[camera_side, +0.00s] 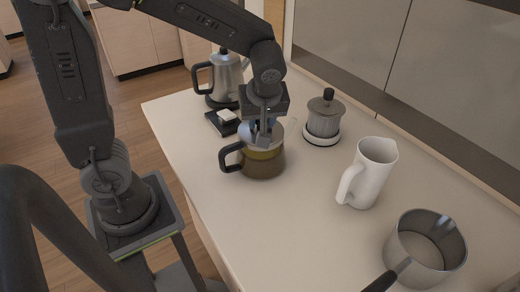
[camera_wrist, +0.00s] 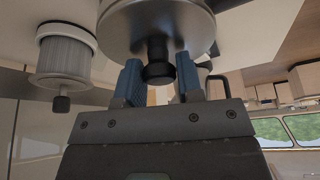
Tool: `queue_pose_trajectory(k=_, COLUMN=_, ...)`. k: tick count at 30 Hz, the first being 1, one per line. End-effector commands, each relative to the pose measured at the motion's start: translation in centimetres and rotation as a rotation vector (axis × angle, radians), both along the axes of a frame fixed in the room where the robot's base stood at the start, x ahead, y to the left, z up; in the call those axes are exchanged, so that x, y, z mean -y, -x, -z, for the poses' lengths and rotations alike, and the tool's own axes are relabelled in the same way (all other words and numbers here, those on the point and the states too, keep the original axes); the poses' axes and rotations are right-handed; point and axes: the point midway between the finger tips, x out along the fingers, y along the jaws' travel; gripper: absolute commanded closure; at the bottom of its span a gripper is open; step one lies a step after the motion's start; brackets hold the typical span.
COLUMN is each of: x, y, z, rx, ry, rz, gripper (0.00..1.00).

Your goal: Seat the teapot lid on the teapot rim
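The glass teapot (camera_side: 264,165) with amber liquid and a black handle (camera_side: 230,157) stands upright on the counter. My gripper (camera_side: 262,138) is directly above it, pointing down. The teapot lid (camera_wrist: 180,20) is a round grey metal disc with a black knob (camera_wrist: 157,62). In the wrist view my gripper (camera_wrist: 160,82) has one blue finger on each side of the knob, close against it. In the side view the fingers and arm cover much of the lid. Lid and rim lie close together, but I cannot tell whether they touch.
A metal kettle (camera_side: 226,75) and a small dark tray with a white block (camera_side: 227,115) are behind. A ribbed canister (camera_side: 323,118), white pitcher (camera_side: 370,175) and steel saucepan (camera_side: 425,250) stand to the right. The counter in front of the teapot is clear.

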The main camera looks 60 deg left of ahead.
Motion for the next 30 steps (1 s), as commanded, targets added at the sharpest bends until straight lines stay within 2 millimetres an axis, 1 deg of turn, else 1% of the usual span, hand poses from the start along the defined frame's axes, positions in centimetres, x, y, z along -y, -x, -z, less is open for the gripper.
queue_pose_trajectory(k=1, x=0.0, y=0.0, z=0.0, rx=0.000, ry=0.000, rz=0.000, gripper=0.61)
queue_pose_trajectory(k=3, x=0.0, y=0.0, z=0.0, rx=0.000, ry=0.000, rz=0.000, gripper=0.55)
queue_pose_trajectory(k=4, x=0.0, y=0.0, z=0.0, rx=0.000, ry=0.000, rz=0.000, gripper=0.54)
queue_pose_trajectory(k=17, x=0.0, y=0.0, z=-0.1, rx=0.000, ry=0.000, rz=0.000, gripper=0.54)
queue_pose_trajectory(k=30, x=0.5, y=0.2, z=-1.3, rx=0.001, ry=-0.001, rz=0.000, gripper=0.54)
